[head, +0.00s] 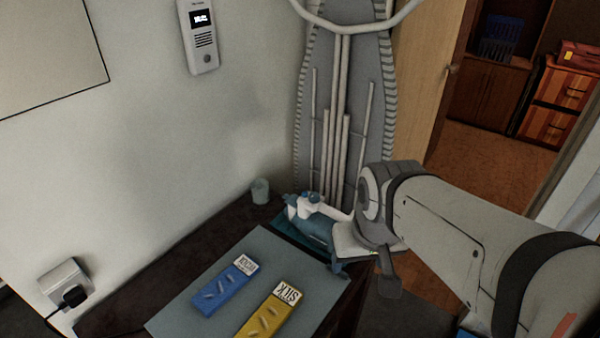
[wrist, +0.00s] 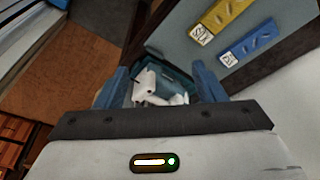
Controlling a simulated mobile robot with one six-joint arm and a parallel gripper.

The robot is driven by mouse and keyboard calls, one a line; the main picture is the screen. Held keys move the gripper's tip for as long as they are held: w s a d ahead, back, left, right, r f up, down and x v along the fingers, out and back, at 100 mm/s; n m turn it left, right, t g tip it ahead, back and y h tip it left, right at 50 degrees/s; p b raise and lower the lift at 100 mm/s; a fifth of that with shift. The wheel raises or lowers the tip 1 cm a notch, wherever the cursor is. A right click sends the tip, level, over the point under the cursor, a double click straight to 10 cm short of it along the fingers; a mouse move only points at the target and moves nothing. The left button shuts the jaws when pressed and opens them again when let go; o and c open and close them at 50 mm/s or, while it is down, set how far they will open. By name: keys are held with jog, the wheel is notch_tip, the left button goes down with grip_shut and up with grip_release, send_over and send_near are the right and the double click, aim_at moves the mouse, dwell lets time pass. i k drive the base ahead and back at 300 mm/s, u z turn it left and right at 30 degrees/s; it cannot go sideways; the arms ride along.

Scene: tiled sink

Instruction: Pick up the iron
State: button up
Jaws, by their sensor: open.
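The iron, with a white handle and teal parts, is at the far end of the dark table, beside the grey-blue mat. In the head view the iron (head: 318,208) is partly covered by my gripper (head: 322,238), which comes in from the right. In the wrist view the iron (wrist: 152,88) shows between the two blue fingers of my gripper (wrist: 160,82). The fingers stand apart, one on each side of it, and no grip on it is visible. The iron's lower part is hidden by the gripper body. I cannot tell whether the fingers touch it.
The grey-blue mat (head: 182,310) holds a blue box (head: 224,289) and a yellow box (head: 268,318). A small cup (head: 260,190) stands near the wall. A folded ironing board (head: 341,90) stands upright behind the table. A wooden door (head: 425,75) is beside it.

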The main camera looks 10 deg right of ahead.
aim_at(316, 226)
jog(key=z, duration=0.15)
jog(key=k, duration=0.55)
jog(key=u, duration=2.4)
jog(key=k, duration=0.65)
jog(key=z, duration=2)
jog(key=i, duration=1)
jog(key=u, duration=0.1)
